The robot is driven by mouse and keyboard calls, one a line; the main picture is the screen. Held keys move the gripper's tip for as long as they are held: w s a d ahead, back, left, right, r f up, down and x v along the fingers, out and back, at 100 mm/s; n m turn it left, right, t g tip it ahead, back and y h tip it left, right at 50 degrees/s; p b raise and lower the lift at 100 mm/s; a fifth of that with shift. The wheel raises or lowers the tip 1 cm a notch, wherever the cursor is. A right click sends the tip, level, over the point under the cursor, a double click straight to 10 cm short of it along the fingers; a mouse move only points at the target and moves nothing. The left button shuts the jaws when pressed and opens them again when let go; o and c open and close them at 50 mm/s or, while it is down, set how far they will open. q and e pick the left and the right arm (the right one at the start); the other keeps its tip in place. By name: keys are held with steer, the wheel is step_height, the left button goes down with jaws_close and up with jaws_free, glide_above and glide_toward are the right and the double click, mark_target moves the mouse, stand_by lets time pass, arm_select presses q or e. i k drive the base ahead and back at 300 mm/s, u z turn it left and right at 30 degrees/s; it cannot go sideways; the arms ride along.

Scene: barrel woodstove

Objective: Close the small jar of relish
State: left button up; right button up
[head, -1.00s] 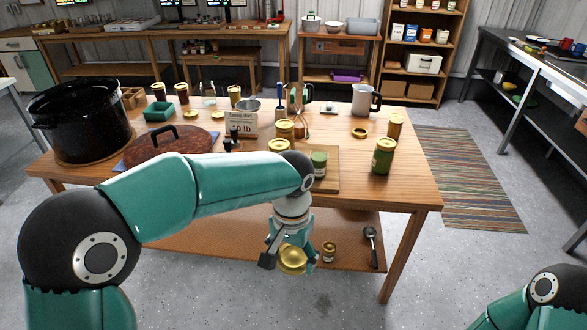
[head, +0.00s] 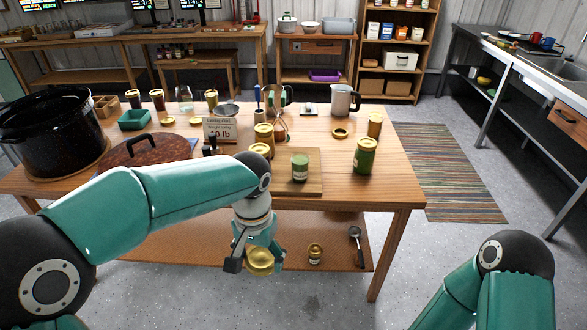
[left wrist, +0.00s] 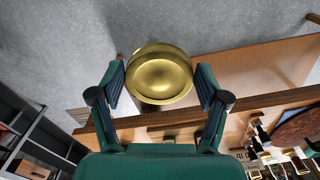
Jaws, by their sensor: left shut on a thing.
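A small jar of green relish (head: 300,167) with a pale label stands upright on the wooden cutting board (head: 315,187), near the front of the table. Its top shows green, with no gold lid on it. My left gripper (head: 259,258) is shut on a round gold lid (head: 260,264). It holds the lid in front of the table's front edge, below the tabletop, left of the jar in the head view. In the left wrist view the lid (left wrist: 160,75) sits between both fingers. Only my right arm shows at the lower right; its gripper is out of view.
Gold-lidded jars (head: 364,156) stand around the board on the wooden table (head: 400,190). A black pot (head: 50,135) and a brown pot lid (head: 150,150) are at the left. A small jar (head: 315,254) and a ladle (head: 356,245) lie on the lower shelf.

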mark_target(300, 160)
steer(key=i, duration=0.85)
